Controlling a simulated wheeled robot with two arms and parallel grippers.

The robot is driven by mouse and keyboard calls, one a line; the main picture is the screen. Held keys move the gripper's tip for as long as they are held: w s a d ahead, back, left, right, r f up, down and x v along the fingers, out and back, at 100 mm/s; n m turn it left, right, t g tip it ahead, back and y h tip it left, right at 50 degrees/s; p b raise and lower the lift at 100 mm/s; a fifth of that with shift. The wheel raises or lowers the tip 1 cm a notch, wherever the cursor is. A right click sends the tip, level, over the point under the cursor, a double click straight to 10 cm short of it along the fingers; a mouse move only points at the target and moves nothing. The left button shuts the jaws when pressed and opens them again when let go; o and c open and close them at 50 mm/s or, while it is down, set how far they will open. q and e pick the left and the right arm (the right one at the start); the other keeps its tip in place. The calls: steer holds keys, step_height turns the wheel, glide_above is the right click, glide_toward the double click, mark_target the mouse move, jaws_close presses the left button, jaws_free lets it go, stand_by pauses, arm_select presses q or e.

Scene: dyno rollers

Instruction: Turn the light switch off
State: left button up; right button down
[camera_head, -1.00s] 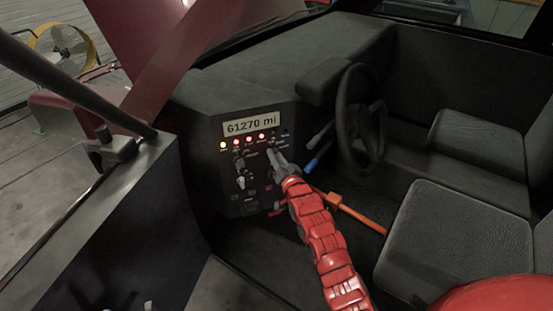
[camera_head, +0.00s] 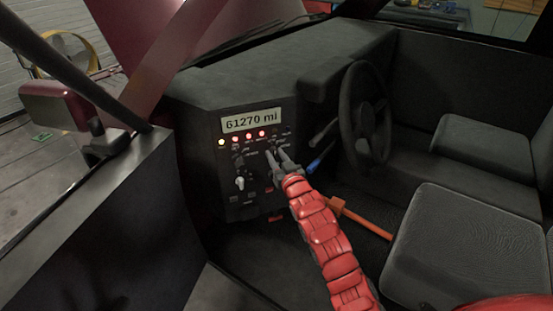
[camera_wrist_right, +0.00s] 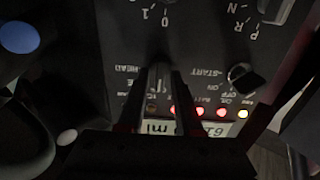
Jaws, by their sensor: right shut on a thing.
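The dashboard control panel (camera_head: 240,195) is dark, with a mileage display, a lit yellow lamp and several lit red lamps. My right gripper (camera_head: 277,156) reaches its upper right part, below the lamps. In the right wrist view, the two fingers (camera_wrist_right: 160,92) are shut on a small grey switch knob (camera_wrist_right: 158,76). The print beside this knob is upside down and partly covered, so I cannot read it fully or tell the knob's setting. The START/ON/OFF knob (camera_wrist_right: 243,79) stands apart from the fingers. My left gripper is not in view.
The steering wheel (camera_head: 364,115) and blue-tipped lever (camera_head: 314,165) are close to the right of my right gripper. An orange lever (camera_head: 358,220) stands below. Seats (camera_head: 445,245) fill the right side. The open door (camera_head: 95,215) is at left.

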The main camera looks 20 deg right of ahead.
stand_by(0.5)
steer(key=c, duration=0.9)
jaws_free()
steer(key=shift+s, duration=0.1)
steer(key=s, duration=1.1)
steer(key=s+d, duration=0.1)
steer(key=s, duration=0.5)
steer(key=shift+s, duration=0.15)
